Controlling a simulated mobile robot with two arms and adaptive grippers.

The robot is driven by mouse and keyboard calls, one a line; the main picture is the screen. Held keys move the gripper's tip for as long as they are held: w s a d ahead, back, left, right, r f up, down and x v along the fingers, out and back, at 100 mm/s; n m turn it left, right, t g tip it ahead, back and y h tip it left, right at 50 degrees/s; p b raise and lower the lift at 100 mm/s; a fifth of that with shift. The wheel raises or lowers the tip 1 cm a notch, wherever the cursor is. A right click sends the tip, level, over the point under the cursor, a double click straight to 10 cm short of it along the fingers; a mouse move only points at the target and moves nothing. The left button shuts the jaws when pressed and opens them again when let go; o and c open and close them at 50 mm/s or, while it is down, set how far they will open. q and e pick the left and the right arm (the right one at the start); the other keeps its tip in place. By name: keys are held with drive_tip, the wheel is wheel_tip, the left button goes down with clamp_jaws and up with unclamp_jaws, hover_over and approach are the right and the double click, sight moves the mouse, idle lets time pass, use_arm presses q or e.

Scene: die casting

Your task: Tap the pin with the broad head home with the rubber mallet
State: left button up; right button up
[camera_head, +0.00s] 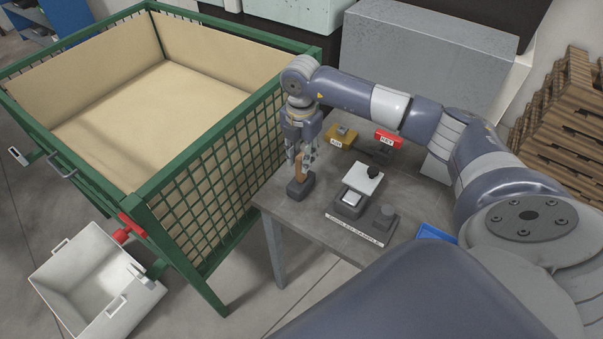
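The rubber mallet stands near the left edge of the work table, its dark head (300,188) low and its wooden handle (301,168) pointing up. My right gripper (302,161) points down over it, with its fingers around the upper handle. I cannot tell whether the fingers press on it. A dark fixture (347,209) with a pale metal block stands right of the mallet. A grey round piece (386,213) stands on its base. A dark round knob-like piece (374,171) shows beside a white plate (361,179). I cannot tell which is the broad-headed pin. My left gripper is out of view.
A yellow labelled block (341,138) and a red labelled block (388,139) stand at the table's back. A blue tray (436,233) is partly hidden by my arm. A green mesh crate (215,195) stands close left of the table. A white bin (92,285) is on the floor.

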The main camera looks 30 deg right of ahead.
clamp_jaws()
drive_tip(key=shift+r, duration=0.15)
drive_tip(key=shift+r+p, duration=2.1)
drive_tip(key=shift+r, duration=0.75)
